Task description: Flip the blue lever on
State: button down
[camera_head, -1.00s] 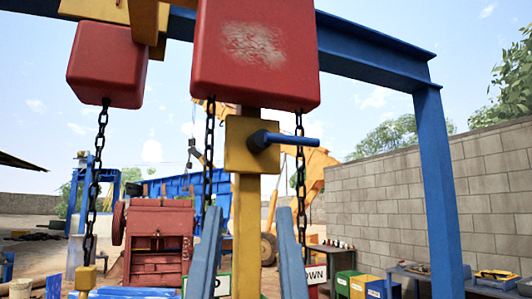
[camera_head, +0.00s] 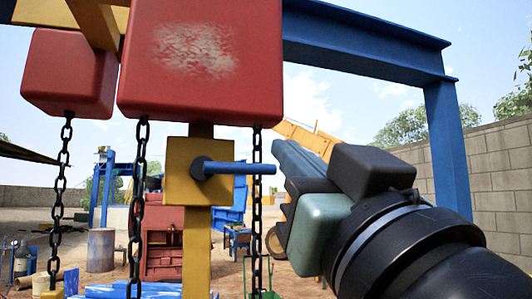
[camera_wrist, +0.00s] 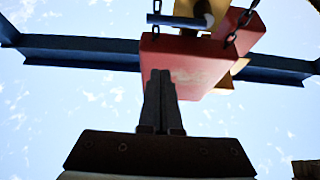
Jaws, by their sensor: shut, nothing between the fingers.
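The blue lever (camera_head: 240,168) is a short rod. It sticks out level to the right from a yellow box (camera_head: 177,185) on a yellow post, below a large red block (camera_head: 205,65). In the wrist view the lever (camera_wrist: 176,20) shows at the top, beyond the red block (camera_wrist: 195,68). My gripper (camera_head: 284,150) comes in from the right in the head view, with its tips just right of the lever's free end in the picture; depth between them is unclear. In the wrist view my gripper (camera_wrist: 160,73) has its fingers together, empty, overlapping the red block.
A black chain (camera_head: 257,215) hangs close by the lever's outer end, and another chain (camera_head: 137,215) hangs left of the post. A blue beam frame (camera_head: 370,40) spans above and to the right. A second red block (camera_head: 68,75) hangs at left.

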jog(key=shift+s+a, duration=0.1)
jog(key=shift+a, duration=0.15)
notch_tip(320, 180, up, 5)
jog(key=p, duration=0.5)
send_over(235, 170)
jog(key=s+d, duration=0.2)
jog(key=d, duration=0.1)
jog(key=shift+s+d+r, duration=0.1)
jog(key=shift+s+d, duration=0.05)
jog(key=shift+d, duration=0.05)
jog(key=f, duration=0.1)
jog(key=w+f, duration=0.1)
jog(key=shift+w+a+f+p, duration=0.1)
jog(key=shift+w+f+p, duration=0.05)
jog(key=shift+f+p, duration=0.2)
jog(key=shift+a+f, duration=0.1)
jog(key=shift+f, duration=0.6)
